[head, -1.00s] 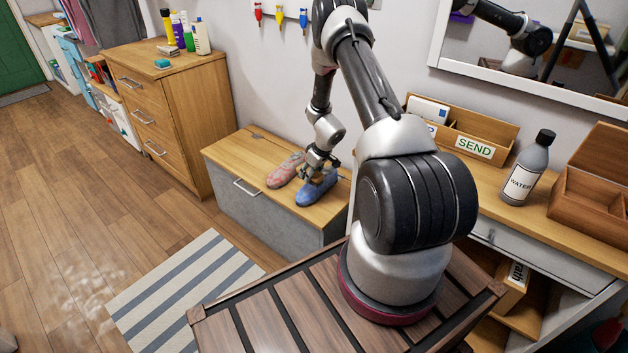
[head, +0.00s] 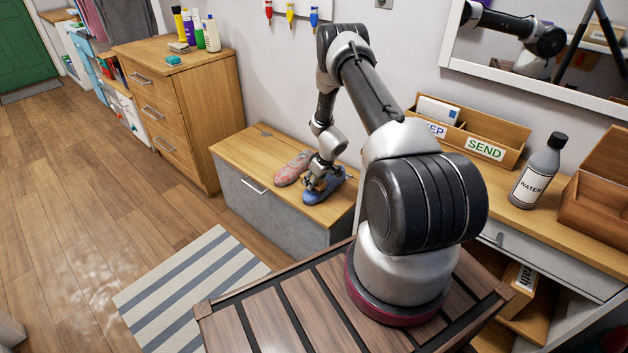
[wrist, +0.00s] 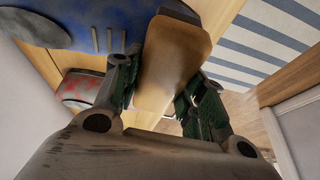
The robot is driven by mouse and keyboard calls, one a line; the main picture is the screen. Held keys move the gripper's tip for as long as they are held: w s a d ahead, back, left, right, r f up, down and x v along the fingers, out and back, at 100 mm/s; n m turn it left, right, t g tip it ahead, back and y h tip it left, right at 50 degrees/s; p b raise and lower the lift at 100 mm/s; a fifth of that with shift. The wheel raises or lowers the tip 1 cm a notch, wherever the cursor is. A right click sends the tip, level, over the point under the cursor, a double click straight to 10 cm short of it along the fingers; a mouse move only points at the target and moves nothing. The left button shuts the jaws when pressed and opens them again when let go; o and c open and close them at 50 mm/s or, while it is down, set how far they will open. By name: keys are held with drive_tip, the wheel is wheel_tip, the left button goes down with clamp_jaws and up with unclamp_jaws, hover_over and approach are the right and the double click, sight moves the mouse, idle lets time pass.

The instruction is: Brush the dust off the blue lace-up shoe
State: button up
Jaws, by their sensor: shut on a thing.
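The blue lace-up shoe (head: 325,190) sits on the wooden top of the low bench, at its right end. In the wrist view the shoe (wrist: 70,22) fills the upper left, with pale marks on its blue side. My gripper (head: 318,184) is over the shoe. In the wrist view my gripper (wrist: 150,85) is shut on a brush with a tan wooden body (wrist: 172,62). The brush's far end is right beside the shoe; whether its bristles touch cannot be told. The arm partly hides the shoe in the head view.
A red-and-grey shoe (head: 293,168) lies just left of the blue one on the bench (head: 240,150). A wooden chest of drawers (head: 205,110) stands to the left. A desk with a water bottle (head: 535,175) is at the right. A striped mat (head: 185,285) lies on the floor.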

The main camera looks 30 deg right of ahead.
drive_tip(key=shift+f, duration=0.5)
idle(0.3)
